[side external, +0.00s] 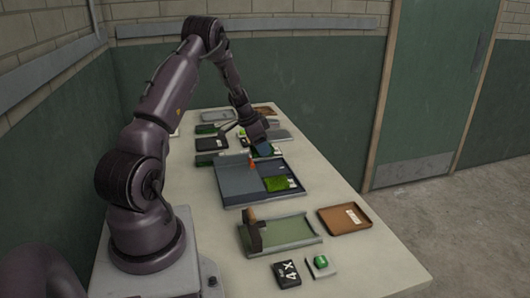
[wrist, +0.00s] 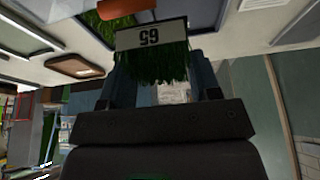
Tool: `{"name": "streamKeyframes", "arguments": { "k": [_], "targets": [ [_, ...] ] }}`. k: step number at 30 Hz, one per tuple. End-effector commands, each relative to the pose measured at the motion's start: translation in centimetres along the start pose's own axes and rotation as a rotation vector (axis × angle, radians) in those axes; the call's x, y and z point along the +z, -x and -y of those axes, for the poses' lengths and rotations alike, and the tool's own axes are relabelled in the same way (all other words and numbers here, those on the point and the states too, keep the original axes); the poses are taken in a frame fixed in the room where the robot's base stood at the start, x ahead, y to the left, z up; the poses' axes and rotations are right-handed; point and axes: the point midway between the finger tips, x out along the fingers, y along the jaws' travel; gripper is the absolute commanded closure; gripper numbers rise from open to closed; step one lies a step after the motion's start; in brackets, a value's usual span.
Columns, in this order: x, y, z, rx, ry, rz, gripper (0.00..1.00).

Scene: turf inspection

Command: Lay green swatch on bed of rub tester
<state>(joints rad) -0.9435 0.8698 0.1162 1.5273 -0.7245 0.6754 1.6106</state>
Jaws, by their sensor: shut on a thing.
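My gripper (side external: 264,146) is above the far part of the large grey-blue tray (side external: 238,181). In the wrist view my gripper (wrist: 158,72) is shut on a green turf swatch (wrist: 155,63), with a white number label along its edge. In the side view this swatch (side external: 266,151) is small and mostly hidden by the fingers. A shallow green bed (side external: 285,231) with a brown block (side external: 252,236) at its left end stands nearer the camera; it looks like the rub tester. No swatch shows on that bed.
Another green swatch (side external: 276,184) with a white label lies in the grey-blue tray, near an orange piece (side external: 252,164). A brown tray (side external: 344,218), a black marked box (side external: 286,274) and a small green-topped item (side external: 321,262) sit around the green bed. Several trays crowd the far end.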

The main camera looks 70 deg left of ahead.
Motion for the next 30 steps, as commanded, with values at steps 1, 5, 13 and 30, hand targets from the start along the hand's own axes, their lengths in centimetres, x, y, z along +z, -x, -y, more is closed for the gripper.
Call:
{"name": "streamKeyframes", "arguments": {
  "k": [1,5,13,30],
  "targets": [
    [0.2,0.8,-0.7,0.001,0.002,-0.002,0.65],
    [1.1,2.3,-2.7,-0.001,0.002,-0.002,0.65],
    [2.8,5.0,-6.2,-0.001,0.001,-0.001,0.65],
    [0.5,10.0,-9.4,0.010,0.013,0.001,0.65]
  ]
}}
